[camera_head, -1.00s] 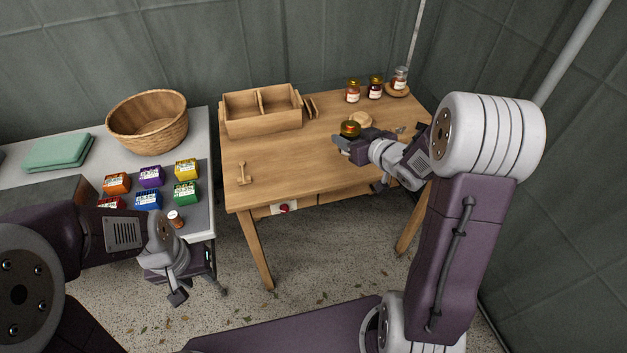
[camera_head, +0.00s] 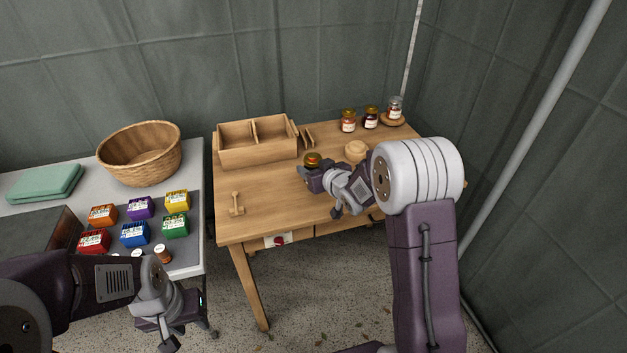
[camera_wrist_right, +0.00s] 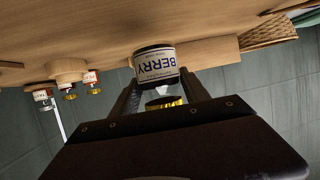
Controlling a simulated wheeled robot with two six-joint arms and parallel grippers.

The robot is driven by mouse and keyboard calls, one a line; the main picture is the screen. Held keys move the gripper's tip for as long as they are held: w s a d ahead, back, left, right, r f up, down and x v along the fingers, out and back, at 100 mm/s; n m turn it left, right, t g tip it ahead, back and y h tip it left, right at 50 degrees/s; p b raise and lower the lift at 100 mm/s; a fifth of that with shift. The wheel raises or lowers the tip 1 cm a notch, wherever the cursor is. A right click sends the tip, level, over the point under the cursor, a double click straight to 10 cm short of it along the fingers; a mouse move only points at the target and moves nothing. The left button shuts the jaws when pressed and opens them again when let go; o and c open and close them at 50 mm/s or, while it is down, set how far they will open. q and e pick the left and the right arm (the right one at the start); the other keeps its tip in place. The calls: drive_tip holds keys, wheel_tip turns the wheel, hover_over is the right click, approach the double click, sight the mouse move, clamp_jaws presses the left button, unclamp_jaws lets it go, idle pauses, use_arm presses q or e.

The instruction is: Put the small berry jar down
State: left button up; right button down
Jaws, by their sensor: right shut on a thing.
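The small berry jar (camera_head: 312,159), with a gold lid, is upright over the wooden table, in front of and right of the wooden box. In the right wrist view, which is upside down, its white BERRY label (camera_wrist_right: 155,66) shows between the fingers. My right gripper (camera_head: 311,174) is shut on the jar. The jar's base is close to the table top (camera_head: 275,210); I cannot tell whether it touches. My left gripper (camera_head: 187,328) hangs low in front of the left counter; its jaws are too unclear to read.
A two-compartment wooden box (camera_head: 257,155) stands at the table's back left. A round wooden piece (camera_head: 356,151) lies right of the jar. Three jars stand at the back right, one jar (camera_head: 395,107) on a wooden coaster. The table's middle-left is clear.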

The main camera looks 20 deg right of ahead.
wheel_tip(320, 180, down, 4)
drive_tip(key=shift+f+b, duration=0.1)
drive_tip(key=shift+b, duration=0.6)
drive_tip(key=c, duration=0.6)
unclamp_jaws()
drive_tip(key=shift+o, duration=0.2)
